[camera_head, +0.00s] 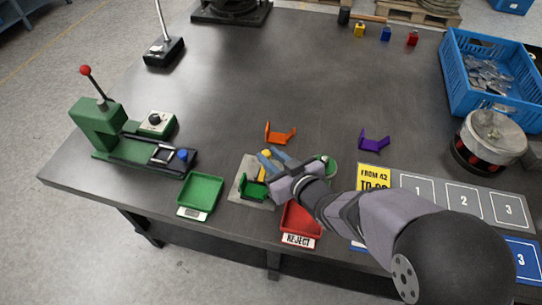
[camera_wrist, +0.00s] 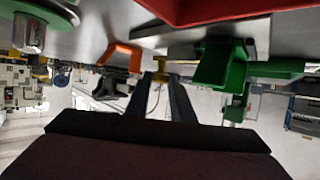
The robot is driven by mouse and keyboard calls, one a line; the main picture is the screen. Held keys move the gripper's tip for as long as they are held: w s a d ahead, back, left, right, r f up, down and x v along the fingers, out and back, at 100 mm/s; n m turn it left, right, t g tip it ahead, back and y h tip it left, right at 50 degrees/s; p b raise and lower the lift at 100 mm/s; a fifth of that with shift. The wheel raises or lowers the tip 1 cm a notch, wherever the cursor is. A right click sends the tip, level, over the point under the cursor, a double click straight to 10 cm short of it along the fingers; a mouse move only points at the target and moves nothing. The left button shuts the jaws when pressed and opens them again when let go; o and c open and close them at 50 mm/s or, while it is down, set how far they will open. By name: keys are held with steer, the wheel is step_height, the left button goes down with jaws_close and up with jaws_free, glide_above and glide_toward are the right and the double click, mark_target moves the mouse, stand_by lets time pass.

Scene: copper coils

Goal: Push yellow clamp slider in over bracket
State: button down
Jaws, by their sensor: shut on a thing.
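The yellow clamp slider (camera_head: 264,153) shows beside my fingertips at the grey fixture plate (camera_head: 240,187). In the wrist view the yellow slider (camera_wrist: 160,66) sits between my two fingertips. My gripper (camera_head: 269,157) is shut on it; the wrist view also shows my gripper (camera_wrist: 160,77). A green bracket (camera_head: 253,189) sits on the plate, just nearer the table's front edge than my fingers. In the wrist view the green bracket (camera_wrist: 221,64) is right of the slider, apart from my fingers. My gripper's body partly covers the fixture, so whether slider and bracket touch is unclear.
A green tray (camera_head: 201,192) stands left of the plate and a red reject tray (camera_head: 297,226) right of it. An orange bracket (camera_head: 280,133) and a purple bracket (camera_head: 374,140) lie behind. A green press (camera_head: 100,130) stands left. The table's middle back is clear.

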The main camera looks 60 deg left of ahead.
steer(key=s+d, duration=0.2)
steer(key=shift+s+d+b, duration=0.35)
steer(key=shift+b, duration=0.05)
steer(key=shift+f, duration=0.1)
steer(key=c, duration=1.8)
jaws_free()
steer(key=shift+c, duration=0.2)
steer(key=shift+o, duration=1.3)
steer(key=shift+s+d, duration=0.1)
